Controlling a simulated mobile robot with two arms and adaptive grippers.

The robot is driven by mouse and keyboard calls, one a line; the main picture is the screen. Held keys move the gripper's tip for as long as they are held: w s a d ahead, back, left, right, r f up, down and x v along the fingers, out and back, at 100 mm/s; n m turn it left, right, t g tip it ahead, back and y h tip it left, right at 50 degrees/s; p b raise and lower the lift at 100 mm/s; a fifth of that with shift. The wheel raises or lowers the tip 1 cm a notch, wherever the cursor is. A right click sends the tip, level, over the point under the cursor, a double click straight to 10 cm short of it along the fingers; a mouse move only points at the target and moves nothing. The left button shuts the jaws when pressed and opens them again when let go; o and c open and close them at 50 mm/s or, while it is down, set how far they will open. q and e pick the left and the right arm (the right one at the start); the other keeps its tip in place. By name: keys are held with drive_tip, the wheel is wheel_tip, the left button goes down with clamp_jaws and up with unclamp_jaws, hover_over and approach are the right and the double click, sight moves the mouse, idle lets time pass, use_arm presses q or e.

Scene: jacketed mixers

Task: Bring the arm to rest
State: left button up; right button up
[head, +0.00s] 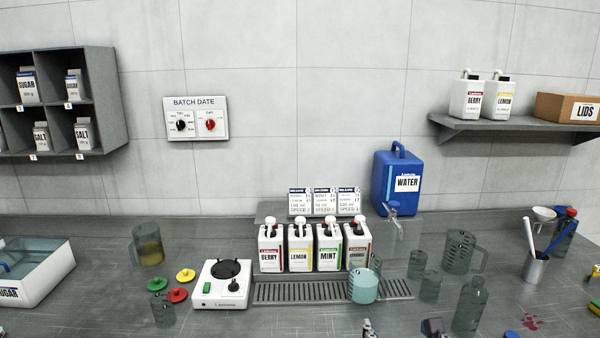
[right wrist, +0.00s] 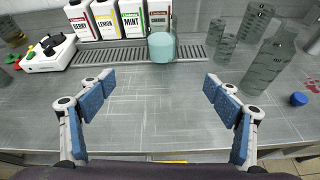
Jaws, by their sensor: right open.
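My right gripper (head: 400,329) shows only at the bottom edge of the head view, over the front of the counter. In the right wrist view my right gripper (right wrist: 157,92) is open, with blue-padded fingers spread wide and only bare counter between them. It touches nothing that I can see. A clear jug with teal liquid (head: 363,286) stands on the drip grate (head: 300,292) beyond the fingers; the jug also shows in the right wrist view (right wrist: 162,47). My left gripper is in neither view.
Syrup bottles (head: 299,248) stand behind the grate, and a white mixer base (head: 222,285) is left of it. Clear beakers and a clear bottle (head: 469,306) stand to the right. A blue water tank (head: 397,180) is at the back. The front middle counter is clear.

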drive_tip(key=s+f+m+g, duration=0.5)
drive_tip(key=s+f+m, duration=0.5)
drive_tip(key=s+m, duration=0.55)
drive_tip(key=s+f+m+g, duration=0.5)
drive_tip(key=s+f+m, duration=0.7)
drive_tip(key=m, duration=0.6)
wheel_tip(320, 180, down, 25)
drive_tip(key=s+g, duration=0.1)
drive_tip(key=s, duration=0.2)
drive_tip(key=s+d+f+g, duration=0.1)
drive_tip(key=s+d+f, duration=0.2)
drive_tip(key=s+f, duration=1.3)
drive_tip(key=shift+s+d+n, duration=0.2)
drive_tip(key=shift+s+n, duration=0.15)
drive_tip(key=shift+s, duration=0.1)
